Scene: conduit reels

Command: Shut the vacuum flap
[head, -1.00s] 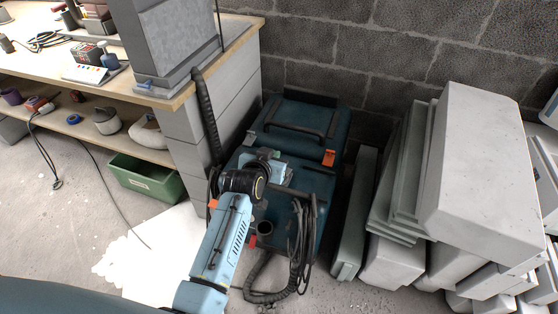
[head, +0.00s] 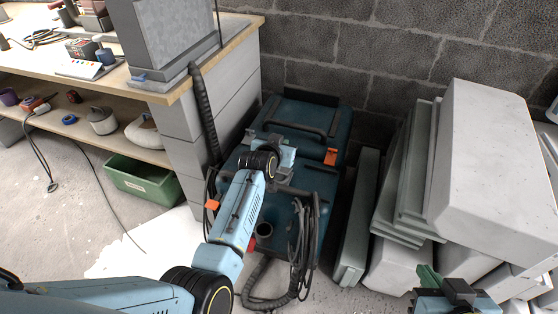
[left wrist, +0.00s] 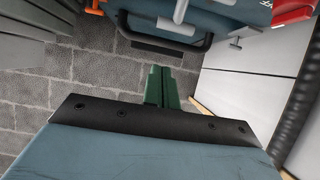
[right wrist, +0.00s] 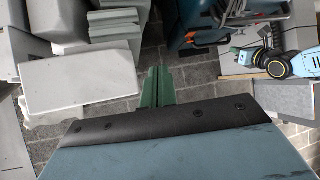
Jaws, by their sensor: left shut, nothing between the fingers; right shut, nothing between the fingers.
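The vacuum (head: 318,185) is a dark teal machine with a black handle, standing between the block pillar and the concrete slabs. I cannot make out which panel is its flap or how far it stands open; my left arm covers part of the top. My left gripper is over the vacuum; its fingers are hidden in the head view. The left wrist view shows its green fingers (left wrist: 162,88) shut and empty, with part of the vacuum (left wrist: 232,14) beyond. My right gripper (head: 428,276) is low at the right, away from the vacuum, and its green fingers (right wrist: 157,88) are shut and empty.
A block pillar (head: 188,130) and workbench (head: 180,93) stand left of the vacuum, with a green bin (head: 140,178) beneath. Concrete slabs (head: 490,165) crowd the right. A block wall is behind. Black hoses and cables (head: 300,235) hang at the vacuum's front.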

